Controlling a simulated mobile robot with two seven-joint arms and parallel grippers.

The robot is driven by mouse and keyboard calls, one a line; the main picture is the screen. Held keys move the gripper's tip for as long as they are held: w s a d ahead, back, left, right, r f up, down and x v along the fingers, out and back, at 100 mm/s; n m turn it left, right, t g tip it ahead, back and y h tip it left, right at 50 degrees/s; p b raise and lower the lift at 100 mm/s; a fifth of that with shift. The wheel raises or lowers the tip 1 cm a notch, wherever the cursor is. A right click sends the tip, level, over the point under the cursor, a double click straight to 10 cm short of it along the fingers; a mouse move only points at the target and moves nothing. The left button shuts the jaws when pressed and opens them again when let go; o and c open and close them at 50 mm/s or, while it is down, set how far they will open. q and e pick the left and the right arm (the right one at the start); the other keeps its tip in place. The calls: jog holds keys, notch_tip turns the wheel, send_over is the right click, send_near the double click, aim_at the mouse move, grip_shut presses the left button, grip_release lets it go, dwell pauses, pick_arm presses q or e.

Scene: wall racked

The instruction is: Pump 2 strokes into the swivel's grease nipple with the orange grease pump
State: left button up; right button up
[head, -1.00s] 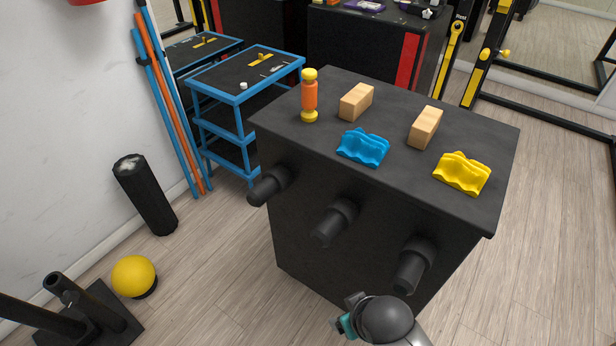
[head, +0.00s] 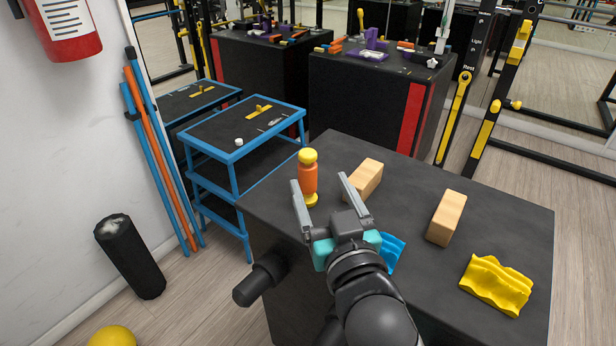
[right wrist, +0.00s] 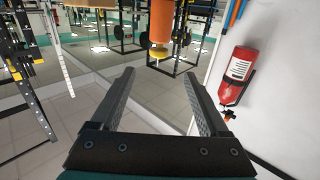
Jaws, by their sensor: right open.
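The orange grease pump (head: 308,182), with yellow ends, stands upright at the far left of the black box top. My right gripper (head: 318,178) is open in front of the pump, its fingers pointing towards it. In the right wrist view, the pump (right wrist: 161,22) shows beyond the gap between the open fingers (right wrist: 158,73), with nothing held between them. I cannot make out the swivel or its grease nipple for certain. A small yellow fitting (head: 259,111) lies on the blue-framed cart (head: 215,152). My left gripper is not in view.
On the box top (head: 420,170) are two wooden blocks (head: 446,218) and a yellow wavy piece (head: 497,286). A blue piece (head: 392,252) is partly hidden by my right arm. A fire extinguisher (head: 66,30) hangs at left.

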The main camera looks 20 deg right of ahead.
aim_at(309, 160)
jog(key=w, duration=0.3)
jog(key=shift+w+d, duration=0.1)
jog(key=shift+w, duration=0.15)
jog(key=w, duration=0.3)
jog(key=shift+d+b, duration=0.1)
jog(key=shift+b, duration=0.25)
jog(key=shift+w+f, duration=0.1)
jog(key=shift+w, duration=0.8)
jog(key=shift+w+d+b, duration=0.1)
jog(key=shift+w+b, duration=0.2)
jog(key=w, duration=0.2)
jog(key=b, duration=0.1)
jog(key=shift+w+d+f, duration=0.1)
jog(key=shift+w+f, duration=0.15)
jog(key=shift+w, duration=0.15)
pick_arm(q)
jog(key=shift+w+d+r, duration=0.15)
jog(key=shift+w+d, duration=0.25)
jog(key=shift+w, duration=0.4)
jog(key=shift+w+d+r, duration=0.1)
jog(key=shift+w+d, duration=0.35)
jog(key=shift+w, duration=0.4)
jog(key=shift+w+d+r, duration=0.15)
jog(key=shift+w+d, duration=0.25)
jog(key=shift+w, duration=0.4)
pick_arm(e)
jog(key=shift+w, duration=0.75)
jog(key=shift+c, duration=0.4)
grip_shut()
